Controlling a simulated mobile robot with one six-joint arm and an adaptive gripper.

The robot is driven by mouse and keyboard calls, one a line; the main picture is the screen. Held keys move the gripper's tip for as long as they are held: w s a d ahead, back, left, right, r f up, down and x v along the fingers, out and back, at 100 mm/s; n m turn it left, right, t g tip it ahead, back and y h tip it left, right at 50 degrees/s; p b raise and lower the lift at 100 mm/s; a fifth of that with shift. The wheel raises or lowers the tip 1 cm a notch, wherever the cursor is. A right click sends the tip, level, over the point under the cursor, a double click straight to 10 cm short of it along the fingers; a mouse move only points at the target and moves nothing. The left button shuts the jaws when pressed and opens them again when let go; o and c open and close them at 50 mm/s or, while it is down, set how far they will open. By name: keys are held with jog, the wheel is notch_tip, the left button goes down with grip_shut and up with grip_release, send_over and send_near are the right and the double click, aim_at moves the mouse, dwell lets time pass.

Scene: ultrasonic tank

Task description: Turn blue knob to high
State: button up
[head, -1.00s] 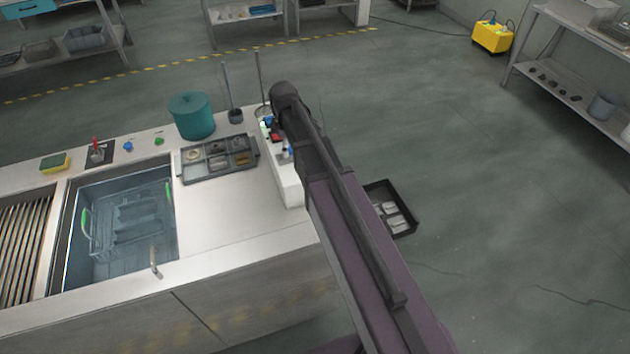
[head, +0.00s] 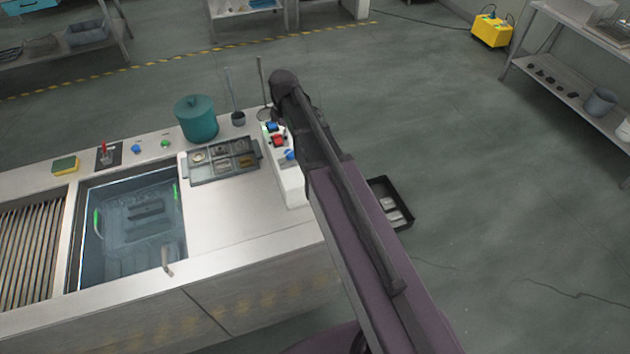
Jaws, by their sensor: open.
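A small blue knob (head: 136,149) stands on the back ledge of the steel counter, behind the tank (head: 178,225). A second blue knob (head: 290,155) is on the sloped white control box (head: 291,188) at the counter's right end, near a red switch (head: 279,141) and a blue switch (head: 271,127). I cannot read any marks or tell where either knob points. My arm crosses in front of the box's right side and hides part of it. My gripper cannot be made out; no fingertips show.
A green knob (head: 165,144), a red-handled lever (head: 104,151), a sponge (head: 65,165) and a teal pot (head: 196,118) line the back. A compartment tray (head: 222,177) lies before the pot. A wire basket (head: 97,224) is in the tank. A black bin (head: 404,221) stands right of the counter.

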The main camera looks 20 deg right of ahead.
aim_at(289, 152)
jog(key=shift+r+p, duration=2.95)
jog(key=shift+r, duration=0.35)
jog(key=s+d+f+m+b, duration=0.1)
jog(key=s+f+m+b, duration=0.4)
jog(key=s+m, duration=0.2)
jog(key=s+d+f+m+b, duration=0.2)
jog(key=s+f+m+b, duration=0.4)
jog(key=s, duration=0.5)
jog(key=shift+d+f+m+b, duration=0.3)
jog(key=shift+m, duration=0.3)
